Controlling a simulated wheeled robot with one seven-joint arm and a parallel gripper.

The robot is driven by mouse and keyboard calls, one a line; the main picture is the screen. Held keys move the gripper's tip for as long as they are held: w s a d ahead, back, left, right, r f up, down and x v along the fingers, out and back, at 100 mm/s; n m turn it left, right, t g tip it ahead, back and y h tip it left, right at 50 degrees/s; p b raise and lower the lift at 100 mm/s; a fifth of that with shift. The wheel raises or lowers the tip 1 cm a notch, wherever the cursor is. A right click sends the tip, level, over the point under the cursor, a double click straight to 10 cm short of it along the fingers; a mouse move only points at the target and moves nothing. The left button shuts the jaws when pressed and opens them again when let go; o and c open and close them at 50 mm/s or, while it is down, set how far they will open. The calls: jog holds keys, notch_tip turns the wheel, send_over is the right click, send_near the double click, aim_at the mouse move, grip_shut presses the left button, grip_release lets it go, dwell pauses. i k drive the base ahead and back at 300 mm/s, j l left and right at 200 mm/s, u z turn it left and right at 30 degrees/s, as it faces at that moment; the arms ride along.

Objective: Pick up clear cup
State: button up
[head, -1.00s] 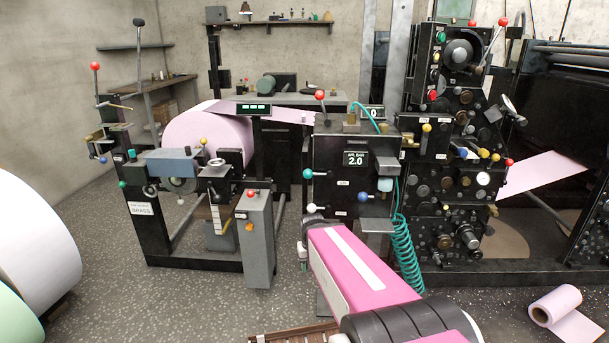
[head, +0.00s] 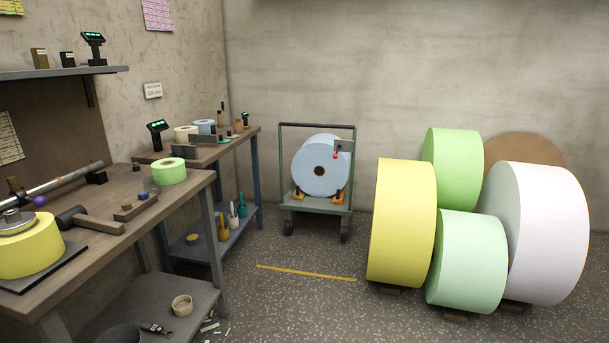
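I cannot make out a clear cup in the head view. A small round cream-coloured object, hollow at the top (head: 182,306), sits on the lower shelf of the near workbench, but it does not look clear. My gripper and arm are not in view.
The near workbench (head: 120,190) on the left holds a yellow roll (head: 30,247), a green roll (head: 169,171) and tools. A second bench (head: 235,140) stands behind it. A cart (head: 316,203) carries a blue roll (head: 320,164). Large rolls, including a yellow one (head: 400,222), stand right. Speckled floor (head: 310,305) is open between.

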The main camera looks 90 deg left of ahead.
aim_at(151, 184)
jog(key=u, duration=4.1)
jog(key=i+l+z, duration=0.15)
jog(key=i+l, duration=1)
